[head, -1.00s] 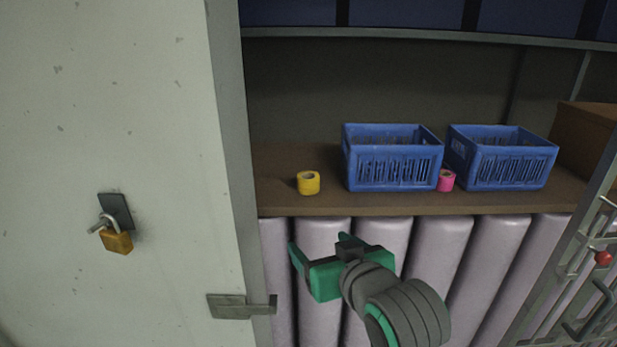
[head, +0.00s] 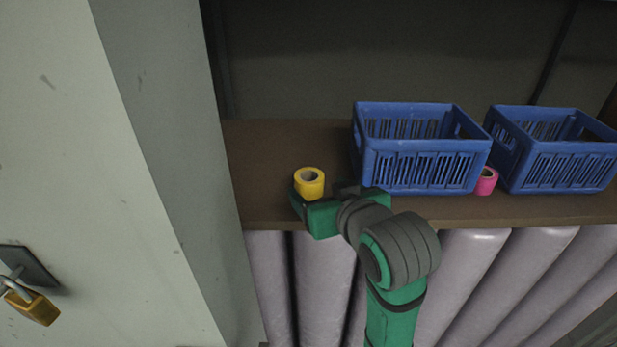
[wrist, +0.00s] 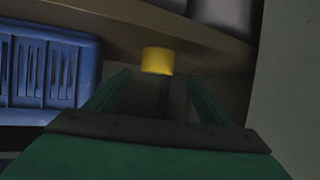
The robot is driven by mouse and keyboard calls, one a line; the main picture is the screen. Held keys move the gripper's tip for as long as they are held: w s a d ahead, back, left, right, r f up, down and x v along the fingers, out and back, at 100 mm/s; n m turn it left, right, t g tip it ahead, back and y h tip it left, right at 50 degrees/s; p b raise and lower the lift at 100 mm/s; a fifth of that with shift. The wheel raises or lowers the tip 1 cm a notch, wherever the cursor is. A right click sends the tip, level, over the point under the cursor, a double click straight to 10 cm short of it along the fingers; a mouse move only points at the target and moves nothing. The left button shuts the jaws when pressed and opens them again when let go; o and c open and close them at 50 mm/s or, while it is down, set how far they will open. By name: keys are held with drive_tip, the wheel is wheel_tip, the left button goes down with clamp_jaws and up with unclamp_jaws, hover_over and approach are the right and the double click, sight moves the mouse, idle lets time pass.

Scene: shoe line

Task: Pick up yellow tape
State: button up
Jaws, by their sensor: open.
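The yellow tape (head: 309,184) is a short roll on the brown shelf near its front edge, left of the blue crates. My gripper (head: 318,196) is at the shelf's front edge, just in front of the tape in the head view. Its far finger is partly hidden there. In the wrist view, the yellow tape (wrist: 158,61) is ahead of my gripper (wrist: 160,82), centred between the two green fingers and a little beyond their tips. The fingers are apart and nothing is between them.
The shelf (head: 270,150) holds two blue crates (head: 425,168) (head: 555,168) right of the tape. A pink tape roll (head: 486,181) sits between the crates. A grey cabinet wall (head: 165,150) with a padlock (head: 32,305) stands at left. Pale rolls (head: 325,285) stand below the shelf.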

sight(309, 179)
drive_tip(key=x, duration=0.8)
drive_tip(key=shift+w+d+f, duration=0.1)
drive_tip(key=shift+w+f, duration=0.05)
drive_tip(key=shift+w, duration=0.3)
drive_tip(key=shift+c, duration=0.3)
drive_tip(key=c, duration=1)
drive_tip(key=shift+c, duration=0.5)
